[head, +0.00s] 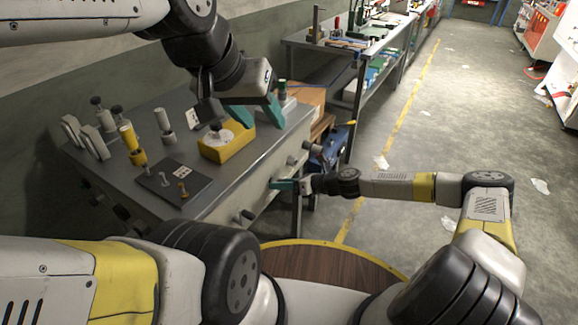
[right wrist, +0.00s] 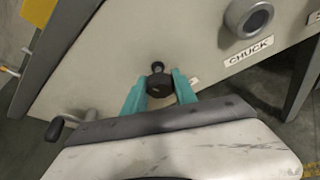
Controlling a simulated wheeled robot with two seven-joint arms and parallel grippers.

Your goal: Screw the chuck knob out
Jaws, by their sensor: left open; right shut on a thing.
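My right gripper (right wrist: 160,88) has its teal fingers on either side of a small dark knob (right wrist: 158,84) on the grey panel, and it is shut on it. In the head view the right gripper (head: 284,184) is at the bench's front panel; the knob is too small to tell there. The CHUCK label (right wrist: 249,50) lies right of the held knob, just below a larger round grey knob (right wrist: 248,16). I cannot tell from the label which knob it names. My left gripper (head: 249,112) is open and empty above the bench, beside the yellow block (head: 228,145).
The grey bench (head: 215,182) carries several pegs, a dark mat (head: 174,184) and the yellow block. More knobs (head: 246,215) stick out of its front panel. A crank handle (right wrist: 68,125) stands left of the right gripper.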

